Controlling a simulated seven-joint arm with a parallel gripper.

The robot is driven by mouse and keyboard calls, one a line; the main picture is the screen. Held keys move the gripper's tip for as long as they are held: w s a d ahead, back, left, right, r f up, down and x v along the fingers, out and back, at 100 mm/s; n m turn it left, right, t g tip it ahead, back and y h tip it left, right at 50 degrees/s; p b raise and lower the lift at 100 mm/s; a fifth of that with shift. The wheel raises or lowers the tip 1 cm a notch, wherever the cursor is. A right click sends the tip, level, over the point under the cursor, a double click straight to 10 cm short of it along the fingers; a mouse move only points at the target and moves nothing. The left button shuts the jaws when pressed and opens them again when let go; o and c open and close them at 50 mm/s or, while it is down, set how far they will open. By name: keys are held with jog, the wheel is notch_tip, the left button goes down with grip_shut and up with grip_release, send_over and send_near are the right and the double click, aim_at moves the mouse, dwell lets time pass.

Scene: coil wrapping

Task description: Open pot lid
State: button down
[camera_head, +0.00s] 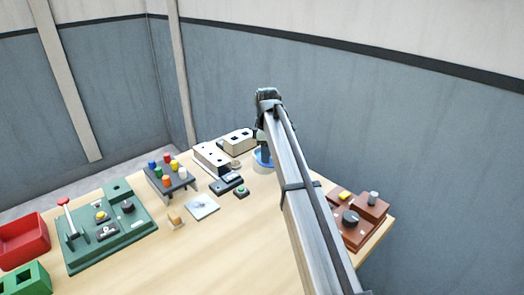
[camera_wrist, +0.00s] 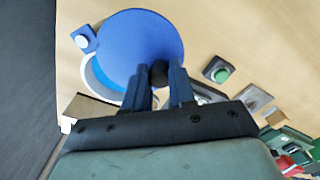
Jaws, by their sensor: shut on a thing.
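The blue pot lid (camera_wrist: 138,42) is a round disc with a black knob, seen in the wrist view. My gripper (camera_wrist: 159,74) is shut on that knob (camera_wrist: 158,69). The pot (camera_wrist: 92,80) shows beside and partly under the lid, with a white rim and a light blue inside. The lid is off-centre from the pot, and part of the opening is uncovered. The height of the lid over the pot is hard to tell. In the head view the pot (camera_head: 262,166) is at the table's far side, partly hidden by my arm.
A small box with a green button (camera_wrist: 217,70) is right of the lid. White boxes (camera_head: 212,157) stand left of the pot; brown blocks (camera_head: 352,225) lie to the right. A green panel (camera_head: 105,237) and red bin (camera_head: 22,240) are far left. The front middle of the table (camera_head: 215,255) is clear.

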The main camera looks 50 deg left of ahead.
jog(key=d+n, duration=0.1)
jog(key=n, duration=0.1)
jog(key=w+d+n, duration=0.1)
jog(key=d+n, duration=0.1)
jog(key=shift+d+n, duration=0.3)
jog(key=shift+w+d+n, duration=0.7)
jog(key=shift+n, duration=0.55)
jog(key=shift+w+d+n, duration=0.7)
jog(key=shift+n, duration=0.55)
jog(key=c, duration=0.9)
grip_release()
jog(key=shift+c, duration=0.2)
jog(key=shift+r, duration=0.1)
notch_tip(320, 180, up, 14)
jog(key=shift+f, duration=0.2)
